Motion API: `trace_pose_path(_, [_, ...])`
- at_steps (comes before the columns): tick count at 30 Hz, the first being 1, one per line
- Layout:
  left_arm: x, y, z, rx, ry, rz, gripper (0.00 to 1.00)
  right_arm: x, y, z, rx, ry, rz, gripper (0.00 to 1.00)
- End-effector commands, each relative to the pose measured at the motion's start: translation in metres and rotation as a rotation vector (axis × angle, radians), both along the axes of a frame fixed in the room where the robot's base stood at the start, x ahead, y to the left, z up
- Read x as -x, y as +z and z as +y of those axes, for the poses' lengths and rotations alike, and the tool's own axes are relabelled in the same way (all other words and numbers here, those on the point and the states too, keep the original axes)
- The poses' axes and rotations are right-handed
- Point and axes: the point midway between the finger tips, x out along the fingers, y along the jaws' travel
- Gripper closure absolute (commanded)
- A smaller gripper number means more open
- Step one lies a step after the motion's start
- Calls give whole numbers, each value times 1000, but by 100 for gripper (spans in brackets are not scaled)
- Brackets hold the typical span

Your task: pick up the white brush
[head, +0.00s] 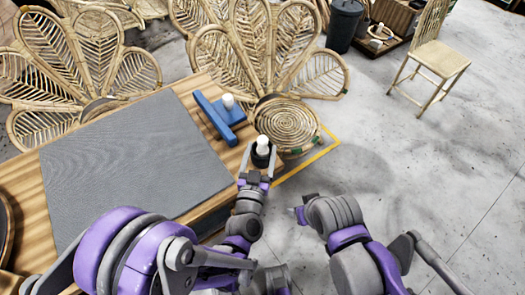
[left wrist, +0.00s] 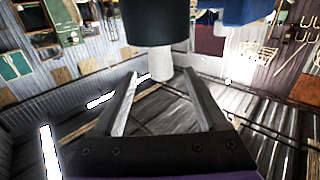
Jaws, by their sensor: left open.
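The white brush shows in the head view as a white upper part (head: 263,144) above a dark round part (head: 262,160), near the right end of the wooden table. In the left wrist view its white part (left wrist: 160,62) lies beyond and between the fingers, against a black cylinder (left wrist: 155,22). My left gripper (head: 260,152) is open, with one finger on each side of the brush in the head view. It also shows open in the left wrist view (left wrist: 160,76), and nothing is clamped. I cannot tell whether a finger touches the brush.
A blue tool with a white knob (head: 228,101) lies on the table (head: 182,86), close behind the brush. A grey mat (head: 135,155) covers much of the table. Rattan petal-shaped chair backs (head: 245,50) stand behind it. The concrete floor (head: 430,150) is open at the right.

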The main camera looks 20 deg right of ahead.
Motion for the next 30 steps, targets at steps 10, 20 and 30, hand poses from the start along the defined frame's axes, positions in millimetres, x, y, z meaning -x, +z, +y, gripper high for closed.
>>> trace_pose_path(10, [-27,0,-11,0,1,1,25,0,4,0,0,0,-1,38])
trace_pose_path(20, [-65,-2,-28,0,0,1,25,-1,11,0,0,0,-3,38])
trace_pose_path(30, [-65,-2,-28,0,-1,1,52,-1,10,0,0,0,-3,38])
